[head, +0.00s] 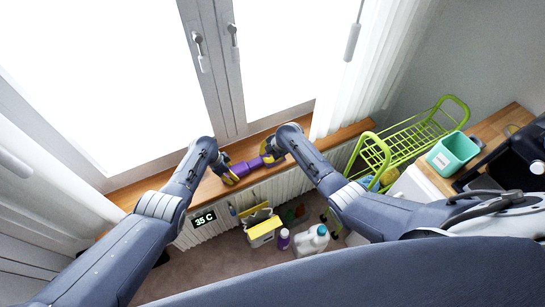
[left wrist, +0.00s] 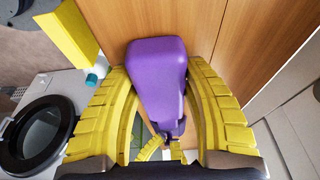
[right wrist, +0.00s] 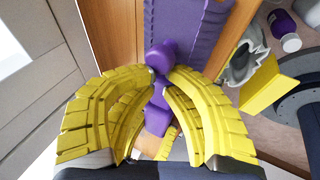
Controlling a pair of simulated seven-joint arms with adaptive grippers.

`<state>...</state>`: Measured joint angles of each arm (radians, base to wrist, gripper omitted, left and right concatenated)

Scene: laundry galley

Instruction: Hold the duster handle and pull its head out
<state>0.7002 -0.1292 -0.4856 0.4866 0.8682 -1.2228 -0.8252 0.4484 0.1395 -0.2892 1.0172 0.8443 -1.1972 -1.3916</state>
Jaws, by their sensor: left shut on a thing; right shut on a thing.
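The purple duster (head: 249,166) is held level between my two grippers, above the wooden sill under the window. My left gripper (head: 231,174) is shut on its left end. In the left wrist view a thick, tapered purple block (left wrist: 157,75) sits between the yellow fingers. My right gripper (head: 269,157) is shut on the right end. In the right wrist view its yellow fingers close around a narrow purple part with a rounded knob (right wrist: 160,55). A broad purple panel (right wrist: 185,25) shows beyond it. I cannot tell surely which end is the handle and which the head.
The window stands behind the sill (head: 345,134). A white radiator with a "35 C" display (head: 204,219) is below. A yellow box (head: 263,232), a purple bottle (head: 284,238) and a white jug (head: 309,240) stand on the floor. A green rack (head: 411,139) and teal bin (head: 452,153) are at right.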

